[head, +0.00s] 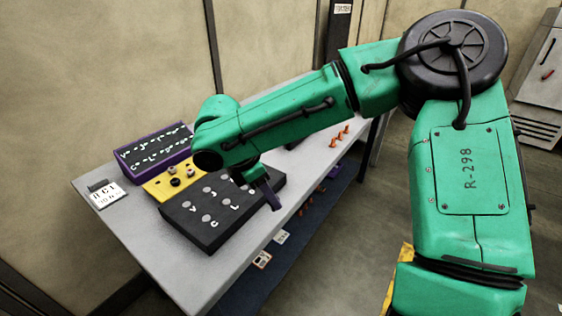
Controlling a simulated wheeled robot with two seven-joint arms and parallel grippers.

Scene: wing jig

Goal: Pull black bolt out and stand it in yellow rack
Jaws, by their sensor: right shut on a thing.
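The yellow rack (155,191) lies on the grey table, between a purple-edged dark panel and a dark block. A few small round pieces, dark and pale, stand in it. The dark block (209,234) has pale round spots and white letters on top. My right gripper (271,198) points down at the right end of this block, with my green forearm above it. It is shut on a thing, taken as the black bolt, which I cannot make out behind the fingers. I cannot tell whether the bolt is still in the block. My left gripper is not in view.
The purple-edged panel (150,150) with white markings stands at the back left. A white lettered card (106,195) lies at the table's left edge. Several orange pieces (340,134) stand at the far right. The table (170,255) is bare at the front left.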

